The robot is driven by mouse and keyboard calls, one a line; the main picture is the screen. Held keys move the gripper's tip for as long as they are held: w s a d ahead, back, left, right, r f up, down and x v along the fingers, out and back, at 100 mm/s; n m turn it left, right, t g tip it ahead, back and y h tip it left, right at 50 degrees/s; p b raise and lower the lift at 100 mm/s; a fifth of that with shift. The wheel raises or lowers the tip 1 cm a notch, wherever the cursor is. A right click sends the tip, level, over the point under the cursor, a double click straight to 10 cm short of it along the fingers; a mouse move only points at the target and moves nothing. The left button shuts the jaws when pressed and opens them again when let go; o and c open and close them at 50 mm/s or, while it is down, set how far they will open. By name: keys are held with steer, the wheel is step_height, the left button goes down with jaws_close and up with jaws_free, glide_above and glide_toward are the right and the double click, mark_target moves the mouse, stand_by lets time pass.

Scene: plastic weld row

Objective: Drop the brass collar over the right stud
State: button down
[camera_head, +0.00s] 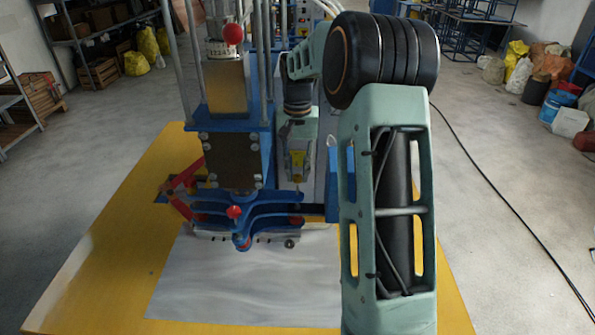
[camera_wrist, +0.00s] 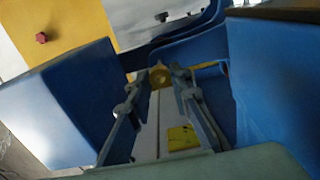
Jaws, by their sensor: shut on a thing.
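My gripper (camera_head: 296,180) points down in the head view, beside the blue machine body and behind its front blue arms. In the wrist view its two fingers reach away from the camera, and their tips close on a small round brass collar (camera_wrist: 160,76). The collar sits between the fingertips, apart from the surface as far as I can tell. In the head view I cannot make out the collar clearly. I cannot pick out the right stud in either view; blue parts and my own arm hide much of that area.
A blue machine (camera_head: 232,155) with red levers (camera_head: 180,188) and a red knob (camera_head: 234,211) stands left of my gripper. Blue uprights (camera_head: 333,165) stand close on its right. Large blue walls (camera_wrist: 55,105) flank the fingers. The grey plate (camera_head: 245,285) in front is clear.

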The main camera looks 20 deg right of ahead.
mark_target(297, 182)
steer(key=shift+f, duration=0.1)
stand_by(0.8)
steer(key=shift+f+b, duration=0.4)
steer(key=shift+f, duration=0.55)
steer(key=shift+f, duration=0.15)
stand_by(0.4)
steer(key=shift+f+b, duration=0.45)
steer(key=shift+f, duration=0.25)
steer(key=shift+f, duration=0.4)
stand_by(1.1)
steer(key=c, duration=1.7)
jaws_free()
steer(key=shift+o, duration=0.6)
